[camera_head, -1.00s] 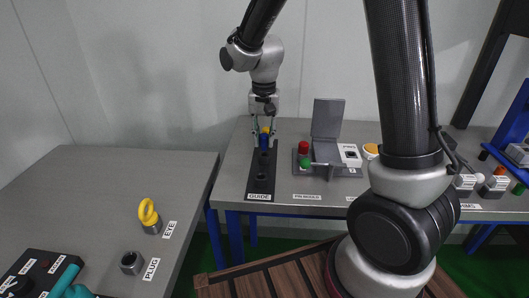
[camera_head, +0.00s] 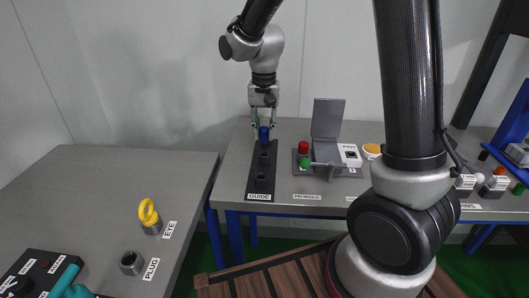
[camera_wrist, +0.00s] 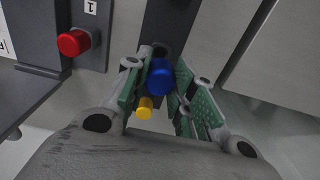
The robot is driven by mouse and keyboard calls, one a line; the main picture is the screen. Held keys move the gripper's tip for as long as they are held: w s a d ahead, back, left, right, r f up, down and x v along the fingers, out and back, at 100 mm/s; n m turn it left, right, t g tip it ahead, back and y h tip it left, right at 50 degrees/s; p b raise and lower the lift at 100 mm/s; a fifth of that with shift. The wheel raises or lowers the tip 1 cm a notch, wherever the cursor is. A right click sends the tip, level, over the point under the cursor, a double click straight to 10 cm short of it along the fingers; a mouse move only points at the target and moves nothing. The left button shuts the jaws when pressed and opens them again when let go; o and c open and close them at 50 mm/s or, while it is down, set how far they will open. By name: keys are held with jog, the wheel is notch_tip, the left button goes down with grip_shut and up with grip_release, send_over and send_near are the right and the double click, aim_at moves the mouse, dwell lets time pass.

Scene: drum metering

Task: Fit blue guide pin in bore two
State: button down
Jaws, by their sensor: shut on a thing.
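The blue guide pin (camera_head: 264,134) is between the fingers of my gripper (camera_head: 264,123), over the far part of the black GUIDE block (camera_head: 258,187). In the wrist view, my gripper (camera_wrist: 160,88) has its green pads on either side of the pin's round blue end (camera_wrist: 160,77). A small yellow cylinder (camera_wrist: 144,108) shows beside the blue end; I cannot tell whether it is part of the pin. Dark bores show in the block, one near the front (camera_head: 262,178). The pin's lower end and the bore nearest to it are not clearly visible.
The pin module (camera_head: 328,140) with red and green knobs and a raised grey lid stands right of the block. A yellow eye (camera_head: 149,214) and a plug (camera_head: 132,263) are on the left table. The wall is behind the block.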

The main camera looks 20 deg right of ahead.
aim_at(264, 128)
jog(key=shift+r, duration=2)
